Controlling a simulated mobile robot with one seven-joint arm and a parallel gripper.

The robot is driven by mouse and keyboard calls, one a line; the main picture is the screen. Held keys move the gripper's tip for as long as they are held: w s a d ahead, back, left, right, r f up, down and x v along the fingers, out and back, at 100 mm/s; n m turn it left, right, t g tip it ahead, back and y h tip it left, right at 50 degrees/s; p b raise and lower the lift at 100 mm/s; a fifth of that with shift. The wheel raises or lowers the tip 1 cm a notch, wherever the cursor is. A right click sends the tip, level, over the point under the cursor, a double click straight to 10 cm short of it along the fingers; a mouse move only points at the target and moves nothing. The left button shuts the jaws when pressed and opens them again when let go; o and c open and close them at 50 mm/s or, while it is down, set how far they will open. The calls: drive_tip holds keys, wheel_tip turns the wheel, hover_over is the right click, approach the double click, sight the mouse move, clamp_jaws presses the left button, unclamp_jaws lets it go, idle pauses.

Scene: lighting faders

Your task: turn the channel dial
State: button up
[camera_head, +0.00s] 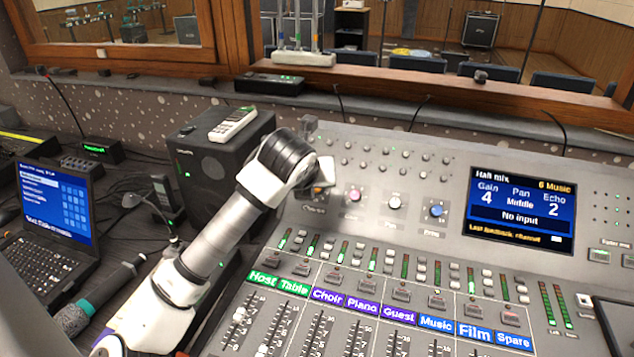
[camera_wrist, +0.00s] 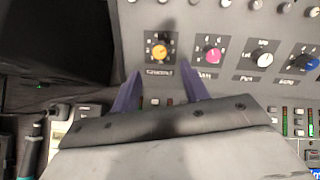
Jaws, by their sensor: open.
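The channel dial (camera_wrist: 159,51) is an orange-yellow knob on a dark square plate, with a blurred label below it. In the head view the dial (camera_head: 318,190) is partly hidden by my gripper (camera_head: 322,172). In the wrist view my gripper (camera_wrist: 159,82) is open and empty. Its two purple fingers point at the dial's plate, one toward each side, with the knob beyond their tips and between their lines. I see no contact. The screen (camera_head: 519,210) reads "6 Music", Gain 4, Pan Middle, Echo 2, "No input".
To the dial's right are a pink knob (camera_wrist: 213,55), a white knob (camera_wrist: 262,58) and a blue knob (camera_head: 437,210). Small knobs run above them. A black speaker (camera_head: 215,165) stands left of the console; faders and channel labels lie below.

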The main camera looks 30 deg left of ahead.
sight(316, 192)
drive_tip(key=p+x, duration=0.1)
drive_tip(key=x, duration=0.6)
drive_tip(key=shift+w+f+p, duration=0.2)
drive_tip(key=shift+w+p, duration=0.1)
drive_tip(key=shift+p, duration=0.05)
drive_tip(key=shift+c, duration=0.5)
clamp_jaws()
drive_tip(key=shift+a, duration=0.1)
drive_tip(key=shift+f+b, duration=0.1)
drive_tip(key=shift+b, duration=0.45)
